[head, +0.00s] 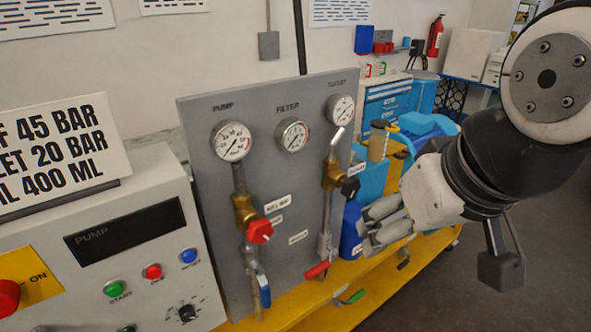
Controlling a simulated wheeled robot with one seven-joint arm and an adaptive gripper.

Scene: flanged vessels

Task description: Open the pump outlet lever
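On the grey panel (275,190), a blue lever (264,287) hangs nearly vertical at the bottom of the pipe under the PUMP gauge (231,141). A red lever (317,270) sits low on the right-hand pipe, tilted near horizontal. A green-handled lever (353,297) lies lower, by the yellow bench edge. I cannot read a label that tells which one is the pump outlet lever. My gripper (368,229) is right of the panel, pointing left, with its two fingers apart and nothing seen between them. It appears clear of all three levers.
A red knob (259,231) and a black knob (350,187) stick out from brass valves above the levers. A console (100,250) with buttons stands close on the left. The yellow bench (400,272) runs below. Blue equipment (375,180) stands behind my gripper; open floor lies right.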

